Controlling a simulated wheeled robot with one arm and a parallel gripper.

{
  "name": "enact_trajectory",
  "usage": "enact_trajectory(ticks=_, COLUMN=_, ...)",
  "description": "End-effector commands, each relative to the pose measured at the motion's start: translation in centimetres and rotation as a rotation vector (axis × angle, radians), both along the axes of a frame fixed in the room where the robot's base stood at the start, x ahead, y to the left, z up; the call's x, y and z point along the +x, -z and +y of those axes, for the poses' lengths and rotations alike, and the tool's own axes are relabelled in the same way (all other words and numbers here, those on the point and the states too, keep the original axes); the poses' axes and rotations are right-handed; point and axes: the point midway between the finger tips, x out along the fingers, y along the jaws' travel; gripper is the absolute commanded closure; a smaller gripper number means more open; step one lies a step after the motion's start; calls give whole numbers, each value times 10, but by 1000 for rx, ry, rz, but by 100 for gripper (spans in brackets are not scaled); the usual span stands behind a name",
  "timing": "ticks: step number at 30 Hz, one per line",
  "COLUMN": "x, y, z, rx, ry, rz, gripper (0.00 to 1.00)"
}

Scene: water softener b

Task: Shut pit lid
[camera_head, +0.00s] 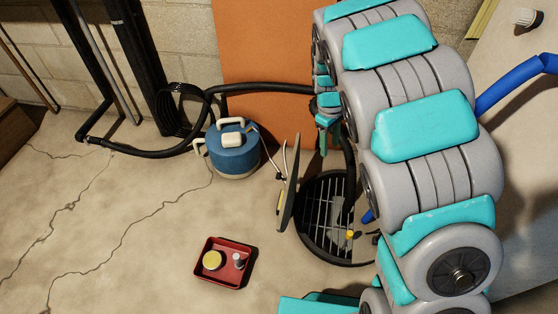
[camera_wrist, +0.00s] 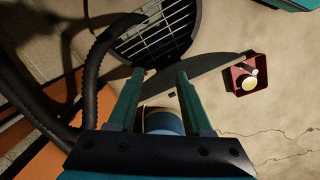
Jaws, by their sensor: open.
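The pit lid (camera_head: 288,188) is a dark round plate standing nearly upright, edge-on, at the left rim of the round pit (camera_head: 318,226). A small yellow patch shows on its left face. The pit is open, and a metal grate shows in it. In the wrist view the lid (camera_wrist: 215,76) is a dark, thin arc beside the pit grate (camera_wrist: 160,35). My gripper (camera_wrist: 160,74) is open and empty, its fingertips over or near the lid; contact is unclear. In the head view my gripper (camera_head: 323,142) hangs above and right of the lid, partly hidden by my arm.
A black corrugated hose (camera_head: 265,88) runs along the wall and down into the pit. A blue canister (camera_head: 232,150) stands left of the lid. A red tray (camera_head: 224,262) with small items lies in front. The cracked floor at left is clear.

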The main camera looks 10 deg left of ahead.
Motion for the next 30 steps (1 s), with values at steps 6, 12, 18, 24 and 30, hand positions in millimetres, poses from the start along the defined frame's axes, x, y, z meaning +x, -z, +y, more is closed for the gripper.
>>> enact_trajectory(ticks=6, x=37, y=74, z=60, rx=25, ry=-247, rz=15, gripper=50)
enact_trajectory(ticks=12, x=53, y=135, z=118, rx=67, ry=-453, rz=21, gripper=50)
enact_trajectory(ticks=18, x=55, y=167, z=152, rx=99, ry=-566, rz=24, gripper=50)
enact_trajectory(ticks=24, x=55, y=179, z=158, rx=105, ry=-587, rz=25, gripper=50)
enact_trajectory(ticks=30, x=54, y=202, z=157, rx=104, ry=-586, rz=28, gripper=50)
